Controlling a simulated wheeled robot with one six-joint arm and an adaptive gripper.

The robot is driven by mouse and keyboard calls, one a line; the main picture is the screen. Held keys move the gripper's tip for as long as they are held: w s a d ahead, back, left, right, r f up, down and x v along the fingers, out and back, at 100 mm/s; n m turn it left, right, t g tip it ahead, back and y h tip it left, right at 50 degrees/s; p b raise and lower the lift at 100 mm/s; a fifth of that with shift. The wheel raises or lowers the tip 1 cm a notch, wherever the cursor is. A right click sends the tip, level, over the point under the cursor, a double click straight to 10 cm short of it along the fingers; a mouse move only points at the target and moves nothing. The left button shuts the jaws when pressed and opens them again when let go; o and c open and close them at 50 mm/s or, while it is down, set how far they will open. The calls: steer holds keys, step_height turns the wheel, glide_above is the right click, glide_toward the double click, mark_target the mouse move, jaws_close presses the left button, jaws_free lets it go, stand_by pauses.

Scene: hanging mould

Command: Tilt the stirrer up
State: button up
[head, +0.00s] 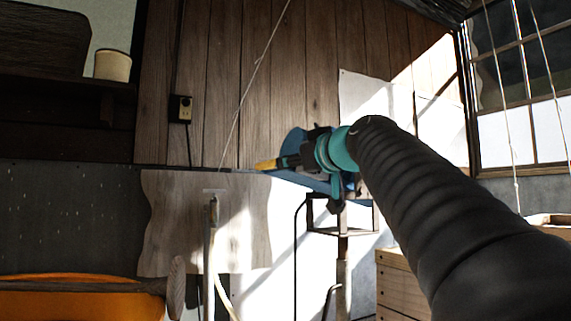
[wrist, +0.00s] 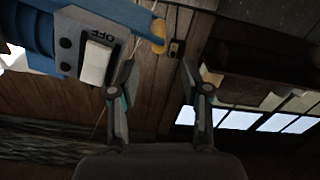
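The blue stirrer (wrist: 130,15) fills the upper left of the wrist view. It has a white switch (wrist: 96,63), an "OFF" label and a yellow end. In the head view its blue body (head: 293,143) shows behind my gripper, partly hidden, with the yellow tip at the left. My gripper (head: 297,158) is at the stirrer in the head view. In the wrist view my gripper (wrist: 158,70) has its two fingers well apart with nothing between them. The left finger is close beside the switch; I cannot tell whether it touches. The stirrer's lower parts are hidden.
A metal stand (head: 342,230) is below the gripper. A wooden drawer unit (head: 400,285) is at the lower right, and an orange object (head: 80,303) at the lower left. A thin cord (head: 240,103) hangs slanting at the wall, left of the gripper. A window (head: 520,130) is at right.

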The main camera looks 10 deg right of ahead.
steer(key=shift+v, duration=1.4)
step_height(320, 180, down, 26)
steer(key=s+d+m+g+h+p, duration=0.2)
steer(key=s+m+g, duration=0.1)
steer(key=m+g, duration=0.4)
steer(key=s+a+f+n+g+h+p, duration=0.1)
steer(key=s+a+f+g+p, duration=0.1)
steer(key=s+f, duration=0.7)
steer(key=s+a+f+g+h+p, duration=0.1)
steer(key=s+a+f+g+p, duration=0.2)
steer(key=s+f, duration=0.6)
steer(key=s+p, duration=0.2)
steer(key=s, duration=0.2)
steer(key=shift+s+f+n, duration=0.25)
steer(key=shift+s+n, duration=0.1)
steer(key=shift+n, duration=0.05)
